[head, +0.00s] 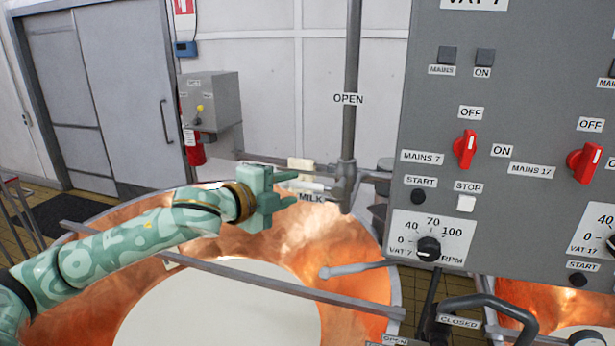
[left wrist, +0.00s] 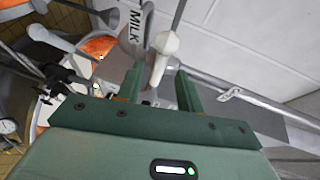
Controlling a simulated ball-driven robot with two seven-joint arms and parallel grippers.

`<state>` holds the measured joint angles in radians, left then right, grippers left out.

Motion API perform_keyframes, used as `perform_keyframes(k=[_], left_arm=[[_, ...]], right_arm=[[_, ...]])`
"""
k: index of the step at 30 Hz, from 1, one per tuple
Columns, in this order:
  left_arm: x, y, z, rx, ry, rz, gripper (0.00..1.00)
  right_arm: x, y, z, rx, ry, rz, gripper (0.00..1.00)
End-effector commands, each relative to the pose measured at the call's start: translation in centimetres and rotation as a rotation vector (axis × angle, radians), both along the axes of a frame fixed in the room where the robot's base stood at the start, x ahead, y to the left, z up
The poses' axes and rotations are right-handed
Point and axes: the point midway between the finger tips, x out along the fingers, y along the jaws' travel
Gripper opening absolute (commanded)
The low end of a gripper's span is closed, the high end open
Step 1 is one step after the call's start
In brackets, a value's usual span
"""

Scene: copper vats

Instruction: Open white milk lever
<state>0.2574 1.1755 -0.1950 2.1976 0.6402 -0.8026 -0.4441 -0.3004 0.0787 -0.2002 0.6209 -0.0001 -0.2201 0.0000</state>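The white milk lever (head: 304,186) is on the pipe fitting by the MILK label (head: 312,198), above the far rim of the copper vat. Another pale piece (head: 300,163) shows just above it; I cannot tell whether it is part of the same lever. My left gripper (head: 288,188) is open beside the lever, its fingers pointing right toward it. In the left wrist view the white lever (left wrist: 164,46) lies ahead, in line with the gap between the open fingers (left wrist: 161,85). I cannot tell whether they touch it. My right gripper is not in view.
A vertical pipe (head: 351,75) with an OPEN label rises behind the lever. A grey control panel (head: 500,130) with red switches fills the right side. The copper vat (head: 365,275) lies below my arm, with a grey bar (head: 240,270) across it.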

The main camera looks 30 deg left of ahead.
Motion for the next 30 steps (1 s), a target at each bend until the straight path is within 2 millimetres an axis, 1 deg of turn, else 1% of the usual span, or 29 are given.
perform_keyframes(k=[1,3,6,9,14,21,23,24,25,30], left_arm=[[1.0,-0.4,0.5,-0.007,-0.004,-0.002,0.37],[2.5,-0.6,0.1,-0.007,-0.002,-0.002,0.37],[4.2,-0.9,-0.4,-0.002,-0.001,-0.004,0.37],[5.4,-1.1,-0.8,-0.001,-0.001,-0.003,0.37],[6.2,-1.2,-1.1,0.001,0.000,-0.004,0.37],[6.3,-1.2,-1.2,0.002,0.000,-0.004,0.37],[6.3,-1.2,-1.2,0.002,0.000,-0.004,0.20],[6.3,-1.2,-1.2,0.002,0.000,-0.004,0.09],[6.3,-1.2,-1.2,0.002,0.000,-0.004,0.01],[6.3,-1.2,-1.2,0.004,0.001,-0.004,0.00]], right_arm=[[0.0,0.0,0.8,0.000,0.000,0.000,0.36],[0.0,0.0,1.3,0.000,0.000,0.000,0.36],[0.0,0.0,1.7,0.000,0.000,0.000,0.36],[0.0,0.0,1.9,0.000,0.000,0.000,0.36],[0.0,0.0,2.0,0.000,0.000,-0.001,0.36],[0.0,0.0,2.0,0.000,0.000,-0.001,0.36],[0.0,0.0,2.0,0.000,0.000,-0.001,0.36],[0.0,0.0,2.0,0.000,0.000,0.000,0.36],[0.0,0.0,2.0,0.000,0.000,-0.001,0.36],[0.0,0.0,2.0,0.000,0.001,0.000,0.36]])
